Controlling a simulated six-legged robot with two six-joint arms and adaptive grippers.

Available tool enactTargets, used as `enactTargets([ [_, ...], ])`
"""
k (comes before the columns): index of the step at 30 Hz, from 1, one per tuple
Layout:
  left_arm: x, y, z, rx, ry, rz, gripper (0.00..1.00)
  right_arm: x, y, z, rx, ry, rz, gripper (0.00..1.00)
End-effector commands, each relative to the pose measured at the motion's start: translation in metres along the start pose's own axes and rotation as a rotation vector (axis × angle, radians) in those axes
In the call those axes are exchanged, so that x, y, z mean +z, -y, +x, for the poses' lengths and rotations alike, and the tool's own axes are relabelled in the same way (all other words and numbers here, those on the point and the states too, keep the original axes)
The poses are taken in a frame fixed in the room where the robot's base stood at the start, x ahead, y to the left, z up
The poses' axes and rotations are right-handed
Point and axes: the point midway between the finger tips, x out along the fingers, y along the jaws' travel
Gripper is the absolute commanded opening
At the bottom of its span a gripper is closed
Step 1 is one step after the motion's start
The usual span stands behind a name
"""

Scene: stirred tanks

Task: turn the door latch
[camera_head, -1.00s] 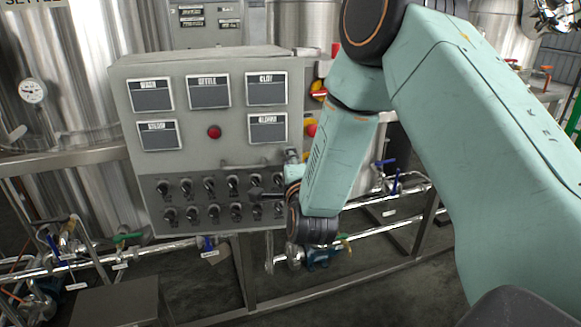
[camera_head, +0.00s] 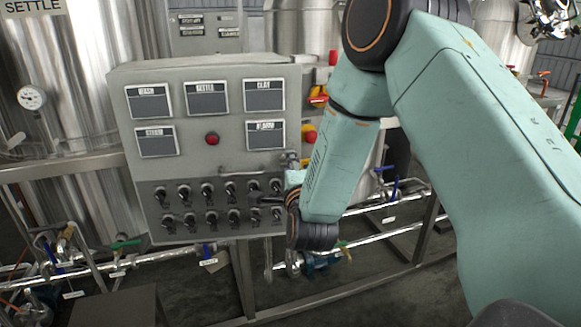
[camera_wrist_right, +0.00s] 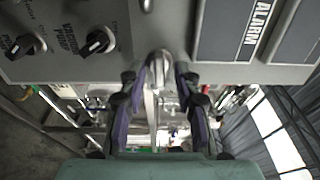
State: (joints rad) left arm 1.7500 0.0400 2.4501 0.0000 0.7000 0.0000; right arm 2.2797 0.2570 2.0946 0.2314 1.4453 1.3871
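The door latch (camera_wrist_right: 158,66) is a small silver piece at the edge of the grey control cabinet (camera_head: 208,75). It also shows in the head view (camera_head: 290,158), small, at the cabinet's right edge. My right gripper (camera_wrist_right: 160,75) is open, with its two dark fingers on either side of the latch and gaps visible between. I cannot tell whether a finger touches it. In the head view my right arm comes in from the right and its wrist partly hides the gripper and the cabinet's lower right corner. My left gripper is not in view.
Rows of black knobs (camera_head: 208,192) lie on the cabinet's lower front, close to the gripper. A red button (camera_head: 212,139) sits among the labelled screens. Pipes and valves run below and behind. A steel tank (camera_head: 90,90) stands at left.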

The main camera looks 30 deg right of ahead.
Motion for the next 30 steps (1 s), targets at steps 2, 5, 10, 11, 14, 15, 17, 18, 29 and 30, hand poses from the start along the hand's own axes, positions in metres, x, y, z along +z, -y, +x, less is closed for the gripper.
enactTargets([
  [2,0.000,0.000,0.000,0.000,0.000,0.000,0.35,0.000,0.000,0.000,0.000,0.001,-0.001,0.32],
  [5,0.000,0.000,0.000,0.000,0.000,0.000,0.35,0.001,0.000,-0.001,0.001,0.002,-0.001,0.32],
  [10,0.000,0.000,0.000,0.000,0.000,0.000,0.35,0.001,0.000,-0.018,0.002,0.004,-0.003,0.32],
  [11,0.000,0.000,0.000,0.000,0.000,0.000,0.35,0.001,0.000,-0.023,0.002,0.005,-0.004,0.32],
  [14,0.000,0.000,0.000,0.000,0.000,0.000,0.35,0.001,-0.001,-0.043,0.003,0.005,-0.004,0.32],
  [15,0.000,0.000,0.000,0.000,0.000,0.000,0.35,0.001,0.000,-0.051,0.003,0.005,-0.005,0.32],
  [17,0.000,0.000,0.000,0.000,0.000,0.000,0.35,0.001,-0.001,-0.064,0.004,0.006,-0.006,0.32],
  [18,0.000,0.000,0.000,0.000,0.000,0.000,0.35,0.001,-0.001,-0.072,0.003,0.005,-0.005,0.32],
  [29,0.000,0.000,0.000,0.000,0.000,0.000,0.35,0.000,0.000,-0.117,0.000,0.002,-0.001,0.32],
  [30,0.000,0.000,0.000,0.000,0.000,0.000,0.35,-0.001,0.000,-0.119,0.000,0.002,-0.001,0.32],
])
